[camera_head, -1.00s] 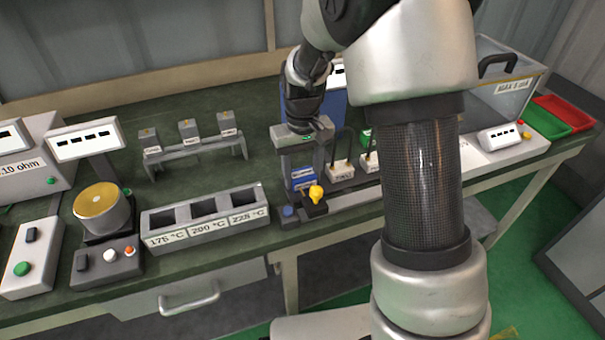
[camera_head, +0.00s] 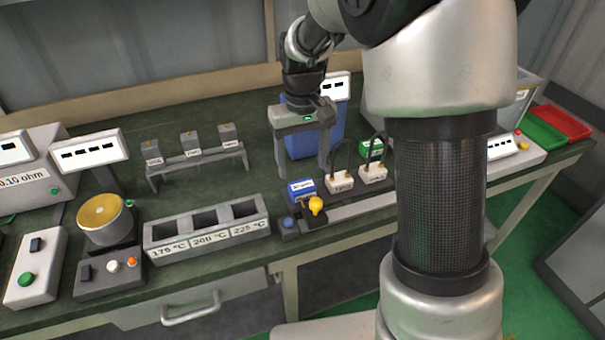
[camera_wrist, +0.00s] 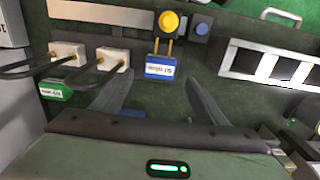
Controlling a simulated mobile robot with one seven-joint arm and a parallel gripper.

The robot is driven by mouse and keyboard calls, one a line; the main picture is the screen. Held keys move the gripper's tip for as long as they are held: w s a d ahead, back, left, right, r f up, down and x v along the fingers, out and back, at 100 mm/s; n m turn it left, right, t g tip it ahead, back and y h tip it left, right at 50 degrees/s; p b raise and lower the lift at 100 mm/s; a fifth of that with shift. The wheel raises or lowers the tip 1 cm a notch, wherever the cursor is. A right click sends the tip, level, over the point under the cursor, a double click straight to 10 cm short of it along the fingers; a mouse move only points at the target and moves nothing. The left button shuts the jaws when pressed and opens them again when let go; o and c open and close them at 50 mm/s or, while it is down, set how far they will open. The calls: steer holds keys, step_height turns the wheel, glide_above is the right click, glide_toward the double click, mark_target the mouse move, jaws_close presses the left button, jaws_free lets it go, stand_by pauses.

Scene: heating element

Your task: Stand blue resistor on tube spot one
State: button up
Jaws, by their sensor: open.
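The blue resistor (camera_head: 301,189) is a small blue block with a white label, at the left end of a row of terminal blocks. In the wrist view the blue resistor (camera_wrist: 161,66) has two brass prongs pointing toward a yellow knob. My gripper (camera_head: 302,172) is open and empty above and behind it. In the wrist view my gripper (camera_wrist: 158,82) has its two fingers spread on either side of the block's line, with the block just beyond the tips and no contact visible. I cannot tell which place is tube spot one.
The yellow knob (camera_head: 316,204) and a blue knob (camera_head: 289,222) stand in front. White terminal blocks (camera_head: 340,182) with black cables and a green block (camera_head: 371,147) are to the right. A grey heater block (camera_head: 258,231) with three openings and a rack (camera_head: 200,160) stand left.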

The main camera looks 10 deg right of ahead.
steer(key=s+d+r+m+t, duration=0.1)
steer(key=s+d+r+t, duration=0.2)
steer(key=s+r, duration=0.85)
steer(key=s+d+r+m+t, duration=0.1)
steer(key=s+d+r+t, duration=0.1)
steer(key=s, duration=0.7)
steer(key=shift+s+r+t, duration=0.3)
steer(key=shift+s+r, duration=0.1)
steer(key=shift+r, duration=0.35)
